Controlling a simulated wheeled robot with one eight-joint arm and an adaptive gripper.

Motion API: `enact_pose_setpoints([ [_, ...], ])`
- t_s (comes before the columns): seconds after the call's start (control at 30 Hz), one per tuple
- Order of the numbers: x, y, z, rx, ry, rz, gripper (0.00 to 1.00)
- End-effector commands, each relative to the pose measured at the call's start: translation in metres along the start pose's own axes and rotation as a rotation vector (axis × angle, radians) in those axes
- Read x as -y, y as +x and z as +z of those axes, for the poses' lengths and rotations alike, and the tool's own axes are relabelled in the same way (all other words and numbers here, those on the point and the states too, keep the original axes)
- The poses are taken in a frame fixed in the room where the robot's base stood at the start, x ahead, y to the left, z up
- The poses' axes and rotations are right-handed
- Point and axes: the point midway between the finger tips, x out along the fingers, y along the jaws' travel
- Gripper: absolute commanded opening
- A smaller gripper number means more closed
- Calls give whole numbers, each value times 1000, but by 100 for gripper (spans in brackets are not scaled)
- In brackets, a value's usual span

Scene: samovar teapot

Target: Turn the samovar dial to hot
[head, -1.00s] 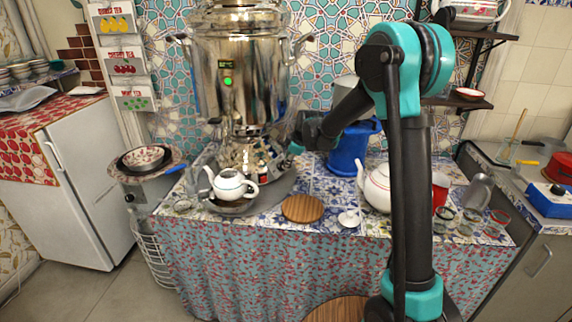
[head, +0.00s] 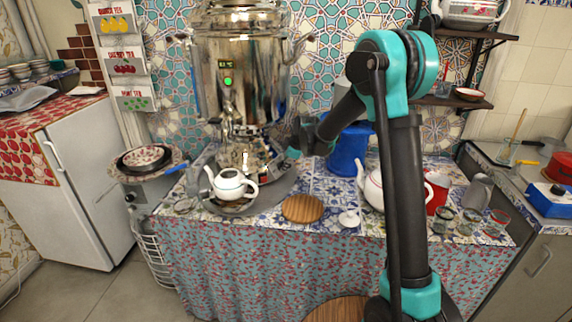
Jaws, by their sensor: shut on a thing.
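The tall chrome samovar (head: 245,75) stands at the back left of the table, with a small green-lit display on its front. Its lower part, where the dial sits, is partly covered by my gripper, and the dial's setting cannot be read. My gripper (head: 268,162) reaches in from the right at the samovar's base. It is shut on the dial there, though its fingertips show only small. A white teapot (head: 230,184) stands on the tray below the tap, left of my gripper.
A round wooden board (head: 302,208) lies on the patterned table right of the tray. A blue container (head: 350,150) stands close behind my forearm. A larger white teapot (head: 373,188), a red mug (head: 437,192) and glasses are at the right.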

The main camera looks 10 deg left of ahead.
Motion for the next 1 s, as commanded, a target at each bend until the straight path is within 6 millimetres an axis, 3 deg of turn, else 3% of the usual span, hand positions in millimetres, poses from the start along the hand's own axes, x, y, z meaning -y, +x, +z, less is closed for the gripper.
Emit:
enact_pose_setpoints([
  [0.37, -2, 0, 0, 0, 107, -51, 0],
  [1.0, -5, 1, 3, 1, 625, -297, 0],
])
